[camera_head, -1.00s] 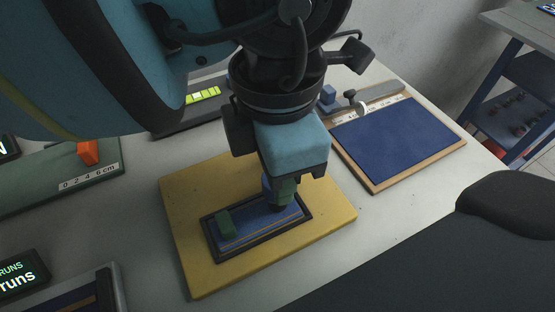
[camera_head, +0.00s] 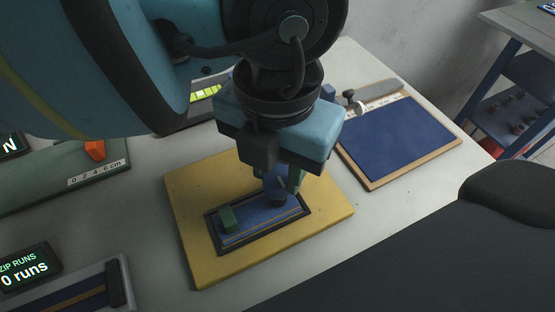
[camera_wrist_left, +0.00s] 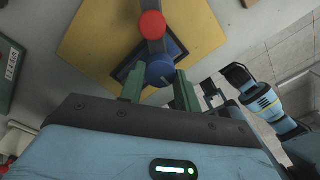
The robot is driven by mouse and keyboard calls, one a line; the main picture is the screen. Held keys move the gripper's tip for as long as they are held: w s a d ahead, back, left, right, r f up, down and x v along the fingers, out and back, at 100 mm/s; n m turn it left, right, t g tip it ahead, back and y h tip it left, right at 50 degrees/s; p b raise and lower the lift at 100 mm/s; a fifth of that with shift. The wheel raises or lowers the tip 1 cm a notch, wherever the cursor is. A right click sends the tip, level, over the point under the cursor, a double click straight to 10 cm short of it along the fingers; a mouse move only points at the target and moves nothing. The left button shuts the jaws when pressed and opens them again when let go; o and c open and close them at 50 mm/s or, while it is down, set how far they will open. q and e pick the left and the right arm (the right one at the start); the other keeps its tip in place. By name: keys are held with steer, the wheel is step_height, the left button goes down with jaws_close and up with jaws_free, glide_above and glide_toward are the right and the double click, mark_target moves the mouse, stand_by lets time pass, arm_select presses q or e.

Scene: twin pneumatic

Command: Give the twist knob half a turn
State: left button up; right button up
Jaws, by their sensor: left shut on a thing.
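The twist knob (camera_wrist_left: 160,73) is blue and round with a pale line across its top in the left wrist view. It stands on a blue panel in a dark frame (camera_head: 237,242) on a yellow board (camera_head: 195,265). My left gripper (camera_head: 280,184) points down at the panel's right part. In the left wrist view, my left gripper (camera_wrist_left: 159,88) has its green fingers shut on the knob, one on each side. In the head view, the gripper partly hides the knob.
A red round cap (camera_wrist_left: 152,25) on a grey bar shows close to the knob in the wrist view. A blue mat on a wooden board (camera_head: 400,140) lies to the right. Displays and a green ruler board (camera_head: 60,180) are left.

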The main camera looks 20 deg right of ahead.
mark_target(278, 176)
stand_by(0.4)
arm_select(q)
steer(key=o, duration=1)
steer(key=shift+r, duration=0.1)
step_height(278, 176, up, 8)
steer(key=shift+f, duration=0.15)
stand_by(0.3)
